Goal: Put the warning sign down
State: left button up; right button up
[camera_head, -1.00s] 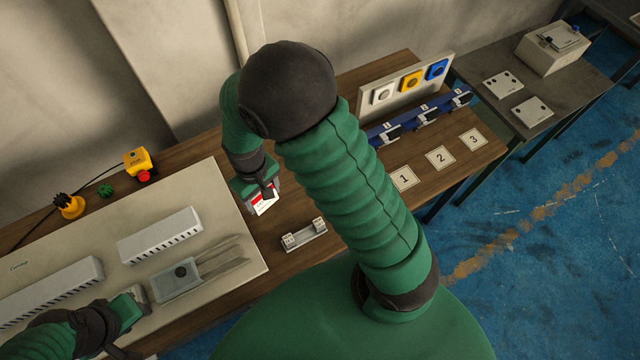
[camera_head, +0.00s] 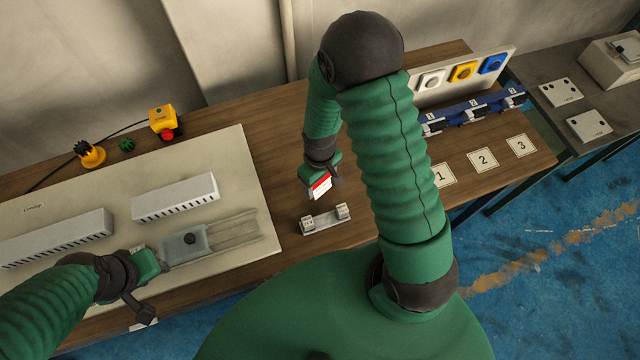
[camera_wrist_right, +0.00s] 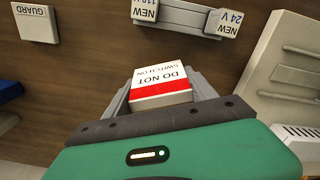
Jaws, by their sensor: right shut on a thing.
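The warning sign (camera_head: 320,187) is a small white block with a red band. In the right wrist view it reads "DO NOT SWITCH ON" (camera_wrist_right: 161,86). My right gripper (camera_head: 322,182) is shut on it, with a finger on each side (camera_wrist_right: 162,98). It holds the sign just behind the small metal holder with two end blocks (camera_head: 326,219); I cannot tell the height above the table.
The pale panel (camera_head: 250,165) carries white slotted ducts (camera_head: 175,197). A yellow box with a red button (camera_head: 164,122) stands behind it. Numbered cards (camera_head: 482,160) and a blue rack (camera_head: 475,109) are at the right. A block marked "GUARD" (camera_wrist_right: 35,22) shows in the wrist view. Bare wood surrounds the holder.

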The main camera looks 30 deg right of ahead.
aim_at(320, 187)
notch_tip(320, 187, down, 3)
jog(key=shift+d+r, duration=0.1)
jog(key=shift+d, duration=0.05)
jog(key=shift+w+d+f, duration=0.1)
jog(key=shift+f, duration=0.2)
jog(key=o, duration=1.4)
jog(key=shift+c, duration=0.2)
notch_tip(320, 187, up, 12)
jog(key=shift+r, duration=0.15)
jog(key=s+a+r+m+t, duration=0.1)
jog(key=s+a+r+t, duration=0.1)
jog(key=s+a+r, duration=0.2)
notch_tip(320, 187, up, 3)
jog(key=shift+s+a+r+m+t, duration=0.1)
jog(key=shift+s+a+m+t, duration=0.2)
jog(key=shift+a+m, duration=0.15)
